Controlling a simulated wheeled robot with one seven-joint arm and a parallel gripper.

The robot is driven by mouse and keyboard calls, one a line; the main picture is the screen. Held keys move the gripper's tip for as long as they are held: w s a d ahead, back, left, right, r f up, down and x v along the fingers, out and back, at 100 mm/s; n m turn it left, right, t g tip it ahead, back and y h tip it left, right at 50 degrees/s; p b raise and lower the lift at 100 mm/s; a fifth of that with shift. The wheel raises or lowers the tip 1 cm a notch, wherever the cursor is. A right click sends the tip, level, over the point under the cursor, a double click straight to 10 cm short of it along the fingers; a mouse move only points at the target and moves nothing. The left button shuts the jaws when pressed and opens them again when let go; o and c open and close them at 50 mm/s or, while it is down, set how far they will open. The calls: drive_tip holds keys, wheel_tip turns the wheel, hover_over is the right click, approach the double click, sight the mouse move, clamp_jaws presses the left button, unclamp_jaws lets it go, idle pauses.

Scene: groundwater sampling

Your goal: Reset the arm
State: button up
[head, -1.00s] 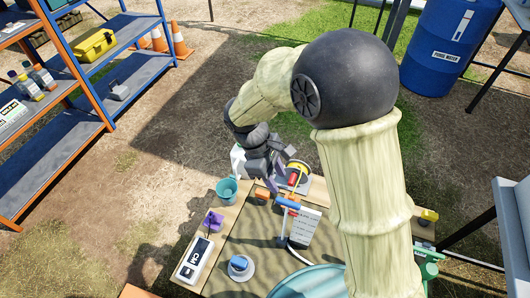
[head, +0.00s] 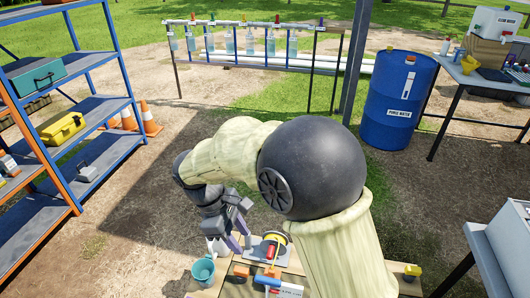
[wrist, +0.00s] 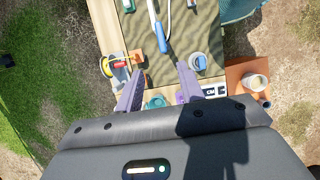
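My gripper (head: 236,226) hangs from my bent arm over the far edge of the work table in the head view. In the wrist view its two purple fingers (wrist: 161,86) are spread wide with nothing held between them. Behind them is the table with a mat (wrist: 180,50). A teal cup (head: 203,270) stands near the far left table corner, below and left of my gripper. A yellow and red reel (head: 276,243) is to the right of my gripper; it also shows in the wrist view (wrist: 122,64).
The mat holds a blue-handled tool (wrist: 157,30) and a blue-topped round item (wrist: 199,62). Blue shelving (head: 110,110) with cones (head: 148,115) stands left. A rack of bottles (head: 250,45), a blue drum (head: 397,105) and a side table (head: 485,85) stand behind. Open ground lies between.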

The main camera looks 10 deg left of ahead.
drive_tip(key=s+d+f+m+t+y, duration=0.2)
drive_tip(key=d+m+t+y, duration=0.15)
drive_tip(key=d+m, duration=1.9)
drive_tip(key=d+r+n+p, duration=0.2)
drive_tip(key=d+r+p, duration=0.1)
drive_tip(key=r+p, duration=0.4)
drive_tip(key=d+r+n+p, duration=0.3)
drive_tip(key=r+p, duration=0.4)
drive_tip(key=r, duration=0.1)
drive_tip(key=shift+y+p, duration=0.3)
drive_tip(key=shift+y, duration=0.15)
drive_tip(key=shift+g, duration=0.25)
